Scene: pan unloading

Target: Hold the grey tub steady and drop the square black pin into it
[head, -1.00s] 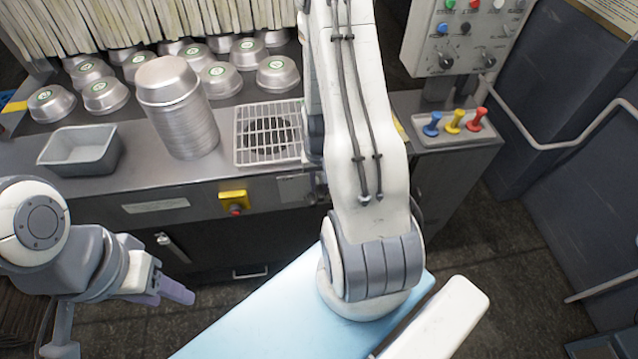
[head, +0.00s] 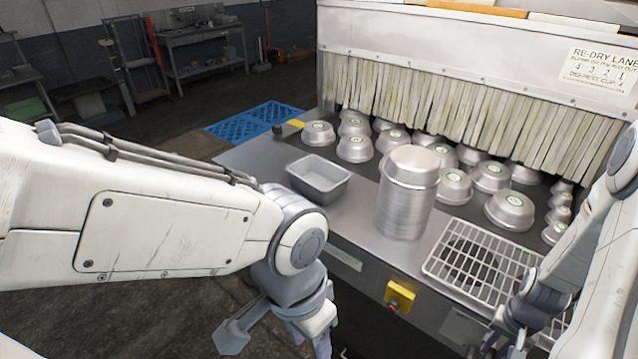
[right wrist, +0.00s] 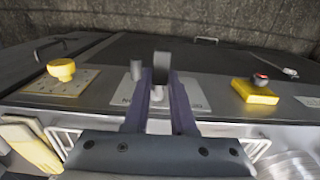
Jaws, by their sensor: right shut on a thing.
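The grey tub (head: 318,182) stands upright on the steel counter, left of a tall stack of pans, and looks empty. My left gripper (head: 322,346) hangs in front of the counter, below and apart from the tub; its fingers are cut off at the bottom edge, so its opening is hidden. My right gripper (right wrist: 160,92) is shut on a dark square-ended piece, the black pin (right wrist: 162,67), which sticks out past its fingertips. In the head view my right gripper (head: 496,342) is low at the right, near the wire rack, and the pin is not clear there.
The stack of pans (head: 407,195) stands between the tub and the wire rack (head: 478,258). Several upturned pans (head: 354,148) lie behind, before a strip curtain (head: 420,95). A yellow box with a red button (head: 399,296) juts from the counter front. The counter around the tub is mostly clear.

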